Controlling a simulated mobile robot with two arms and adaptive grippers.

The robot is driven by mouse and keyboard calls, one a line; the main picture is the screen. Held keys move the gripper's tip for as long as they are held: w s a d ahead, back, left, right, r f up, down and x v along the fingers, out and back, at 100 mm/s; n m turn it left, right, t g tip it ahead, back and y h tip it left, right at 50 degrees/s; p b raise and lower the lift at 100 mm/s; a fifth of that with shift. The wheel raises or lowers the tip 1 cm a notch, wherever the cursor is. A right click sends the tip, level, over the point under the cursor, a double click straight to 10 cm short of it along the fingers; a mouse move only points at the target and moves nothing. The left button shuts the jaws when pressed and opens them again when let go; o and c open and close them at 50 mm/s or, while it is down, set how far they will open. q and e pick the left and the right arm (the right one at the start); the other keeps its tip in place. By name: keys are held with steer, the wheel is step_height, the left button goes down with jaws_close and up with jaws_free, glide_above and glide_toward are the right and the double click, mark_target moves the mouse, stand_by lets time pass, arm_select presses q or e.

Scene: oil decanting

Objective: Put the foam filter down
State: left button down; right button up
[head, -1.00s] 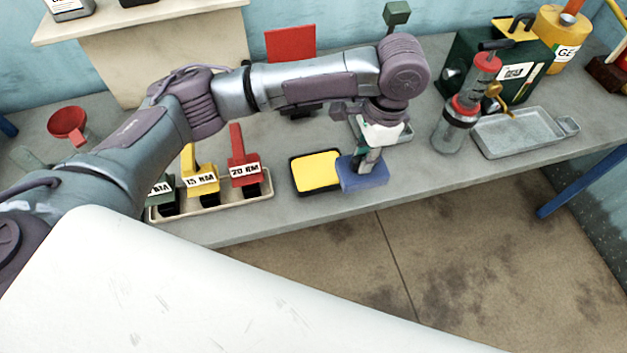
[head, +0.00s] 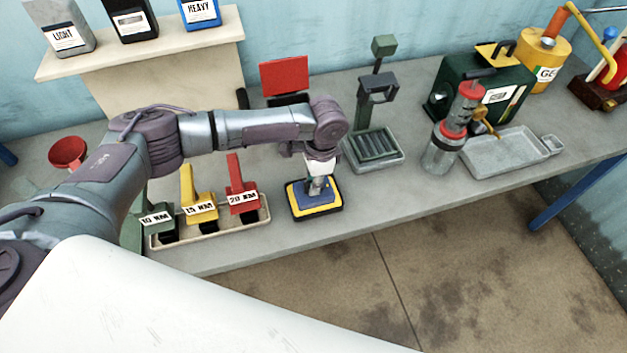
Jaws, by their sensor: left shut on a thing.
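The foam filter (head: 305,199) is a flat blue block in the head view. My left gripper (head: 319,188) points down from above and is shut on it. The filter is over the yellow pad (head: 300,213), which has a black rim, on the bench near its front edge. Yellow shows around the filter's edges. I cannot tell whether the filter touches the pad or hangs just above it. My right gripper is not in view.
To the left, a tray (head: 222,226) holds green, yellow and red labelled tools. Behind right are a grey-green stand (head: 373,150), a clear red-topped cylinder (head: 444,150) and a metal tray (head: 500,157). The bench front right of the pad is clear.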

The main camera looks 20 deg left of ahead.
arm_select(q)
steer(key=shift+f, duration=0.25)
steer(key=shift+f, duration=0.15)
steer(key=c, duration=1.1)
jaws_free()
steer(key=shift+r, duration=0.55)
step_height(320, 180, up, 11)
steer(key=d+b, duration=0.1)
steer(key=b, duration=0.1)
steer(key=shift+w, duration=0.4)
steer(key=shift+d+r, duration=0.1)
